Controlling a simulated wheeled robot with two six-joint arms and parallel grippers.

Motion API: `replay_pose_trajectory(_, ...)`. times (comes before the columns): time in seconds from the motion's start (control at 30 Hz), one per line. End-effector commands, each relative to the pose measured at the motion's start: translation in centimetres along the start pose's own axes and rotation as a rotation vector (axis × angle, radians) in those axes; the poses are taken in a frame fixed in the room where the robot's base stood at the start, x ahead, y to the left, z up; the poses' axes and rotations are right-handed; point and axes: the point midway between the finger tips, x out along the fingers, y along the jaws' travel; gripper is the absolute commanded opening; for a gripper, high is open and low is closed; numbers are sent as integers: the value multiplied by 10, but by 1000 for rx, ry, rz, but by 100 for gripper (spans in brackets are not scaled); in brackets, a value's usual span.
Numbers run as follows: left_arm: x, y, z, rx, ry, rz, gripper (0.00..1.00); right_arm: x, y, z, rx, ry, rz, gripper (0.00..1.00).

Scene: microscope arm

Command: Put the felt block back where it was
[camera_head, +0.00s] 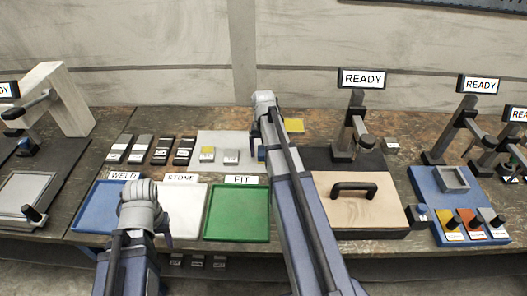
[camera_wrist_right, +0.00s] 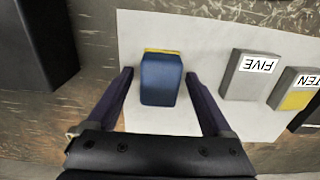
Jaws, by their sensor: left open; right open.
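A blue block (camera_wrist_right: 161,80) with a yellow far edge stands on a white sheet (camera_wrist_right: 215,35) in the right wrist view. No label shows on it, so I cannot confirm that it is felt. My right gripper (camera_wrist_right: 158,76) is open, with one finger on each side of the block and small gaps visible. In the head view, a bit of the blue block (camera_head: 261,153) shows beside my right arm, which hides the rest. My left gripper (camera_head: 140,205) hangs over the front trays, empty as far as I can see; its fingertips are mostly hidden.
Grey blocks labelled FIVE (camera_wrist_right: 249,76) and TEN (camera_wrist_right: 296,90) stand right of the blue block in the wrist view. Blue (camera_head: 92,222), white (camera_head: 190,225) and green (camera_head: 236,222) trays line the front. A wooden board with handle (camera_head: 340,210) lies right of my right arm.

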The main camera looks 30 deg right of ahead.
Motion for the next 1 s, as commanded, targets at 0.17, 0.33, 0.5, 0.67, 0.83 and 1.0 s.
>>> replay_pose_trajectory(0.17, 0, 0, 0, 0, 0, 0, 50, 0, 0, 0, 0, 0, 0, 85)
replay_pose_trajectory(0.33, -3, 0, 0, 0, 0, 0, 50, -3, 0, 0, 0, 0, 0, 85)
replay_pose_trajectory(0.5, -14, -1, 1, 0, 0, 0, 50, -14, 0, 0, 0, 0, 0, 85)
replay_pose_trajectory(0.67, -33, -3, 2, 0, 0, 0, 50, -33, 0, 0, 0, 0, 0, 85)
replay_pose_trajectory(0.83, -58, -6, 3, 0, 0, 0, 50, -58, 0, 0, 0, 0, 0, 85)
replay_pose_trajectory(1.0, -84, -8, 5, 0, 0, 0, 50, -84, 0, 0, 0, 0, 0, 85)
